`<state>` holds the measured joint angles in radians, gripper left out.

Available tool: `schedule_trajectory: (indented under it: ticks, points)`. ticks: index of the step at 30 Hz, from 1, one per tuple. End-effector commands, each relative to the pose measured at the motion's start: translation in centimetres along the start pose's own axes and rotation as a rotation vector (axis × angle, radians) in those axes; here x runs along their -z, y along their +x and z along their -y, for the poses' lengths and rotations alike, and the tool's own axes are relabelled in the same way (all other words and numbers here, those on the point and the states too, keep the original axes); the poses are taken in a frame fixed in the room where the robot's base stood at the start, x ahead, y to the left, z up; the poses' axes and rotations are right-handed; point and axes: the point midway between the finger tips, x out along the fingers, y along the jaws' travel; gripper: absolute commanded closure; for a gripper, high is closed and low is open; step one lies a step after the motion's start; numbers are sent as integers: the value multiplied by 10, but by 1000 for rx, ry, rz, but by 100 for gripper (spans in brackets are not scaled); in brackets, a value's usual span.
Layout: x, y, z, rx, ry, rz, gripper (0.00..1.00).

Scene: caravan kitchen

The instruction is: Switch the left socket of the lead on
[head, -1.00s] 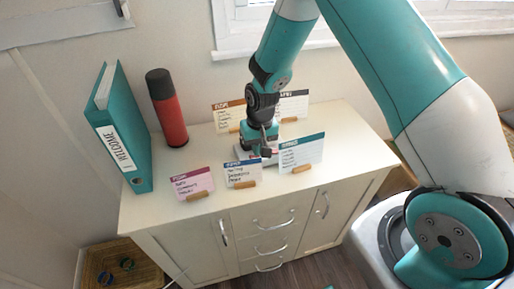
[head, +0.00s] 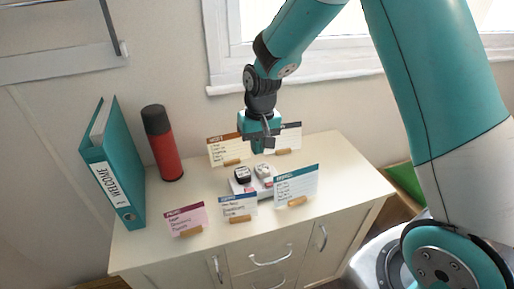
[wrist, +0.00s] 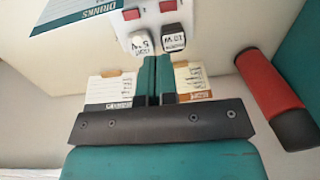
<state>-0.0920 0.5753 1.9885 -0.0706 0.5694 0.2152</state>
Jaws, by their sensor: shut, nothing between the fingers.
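The lead is a white socket strip (head: 253,186) lying on the cabinet top behind the cards; its near side is partly hidden by them. A black plug (head: 243,175) sits in its left socket and a pale plug (head: 264,171) in its right one. The wrist view shows the strip upside down, with the black plug (wrist: 173,38) at right, the white plug (wrist: 140,43) at left, and red switches (wrist: 167,6) and (wrist: 131,14) by them. I cannot tell the switch positions. My gripper (head: 260,148) is shut and empty, above and apart from the strip, behind the plugs.
Teal (head: 297,186), blue (head: 238,206) and magenta (head: 186,218) cards stand in front of the strip, and an orange-headed card (head: 229,151) and a dark one (head: 289,137) behind. A red flask (head: 164,150) and teal binder (head: 117,165) stand at left.

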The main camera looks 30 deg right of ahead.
Motion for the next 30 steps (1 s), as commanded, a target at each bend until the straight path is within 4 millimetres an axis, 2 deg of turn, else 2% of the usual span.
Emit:
schedule_trajectory:
  ticks: [8, 15, 23, 26, 30]
  points:
    - [2, 7, 7, 32, 0, -5, 100]
    - [1, 0, 15, 62, -2, -4, 100]
    - [0, -2, 15, 63, -2, -3, 100]
    - [0, 1, 15, 62, -2, -2, 100]
    - [0, 16, 16, 62, -2, 2, 100]
